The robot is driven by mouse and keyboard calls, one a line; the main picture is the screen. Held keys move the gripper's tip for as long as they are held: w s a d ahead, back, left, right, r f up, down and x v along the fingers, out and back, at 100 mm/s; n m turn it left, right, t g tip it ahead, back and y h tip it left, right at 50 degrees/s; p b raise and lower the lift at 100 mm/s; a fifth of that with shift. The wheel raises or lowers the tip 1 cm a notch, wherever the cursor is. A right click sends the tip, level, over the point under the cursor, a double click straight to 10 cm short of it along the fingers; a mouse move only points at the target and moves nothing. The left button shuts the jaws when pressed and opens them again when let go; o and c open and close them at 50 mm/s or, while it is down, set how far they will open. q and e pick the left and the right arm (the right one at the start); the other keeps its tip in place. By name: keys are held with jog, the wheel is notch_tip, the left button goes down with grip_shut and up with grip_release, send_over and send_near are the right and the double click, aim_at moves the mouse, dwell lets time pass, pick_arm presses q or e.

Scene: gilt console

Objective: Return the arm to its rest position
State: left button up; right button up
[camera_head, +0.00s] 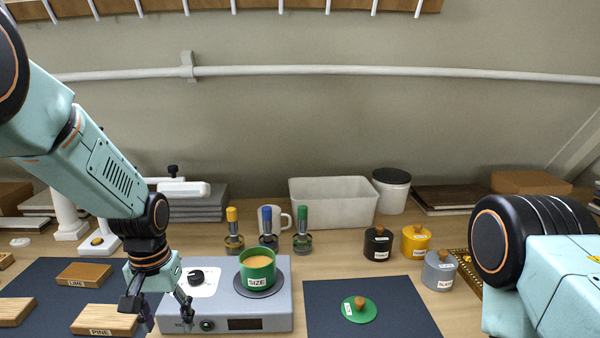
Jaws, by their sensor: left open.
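My left arm comes in from the left, and its gripper (158,312) points down with its fingers spread. It is open and holds nothing visible. It hangs at the left front corner of the grey hotplate (270,310), close to the wooden block marked PINE (103,320). I cannot tell whether a finger touches either one. A green pot marked SIZE (258,270) with tan contents stands upright on the hotplate's round plate. My right arm shows at the right edge, but its gripper is out of view.
A green lid (359,310) lies on the right dark mat (400,300). Black (377,246), yellow (415,243) and grey (439,271) lidded pots stand right. Three colour-topped tools (268,228), a mug (285,212) and a white bin (335,204) stand behind.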

pick_arm(q)
jog(key=s+d+f+b, duration=0.1)
jog(key=s+f+b, duration=0.1)
jog(key=s+f, duration=0.65)
jog(key=s+d+f+b, duration=0.1)
jog(key=s+f, duration=0.4)
jog(key=f, duration=0.6)
jog(key=s+f+b, duration=0.1)
jog(key=s+f, duration=0.3)
jog(key=s, duration=0.5)
jog(key=s+f+b, duration=0.2)
jog(key=s+f, duration=0.2)
jog(key=s, duration=0.5)
jog(key=shift+s+a, duration=0.2)
jog(key=shift+s, duration=0.15)
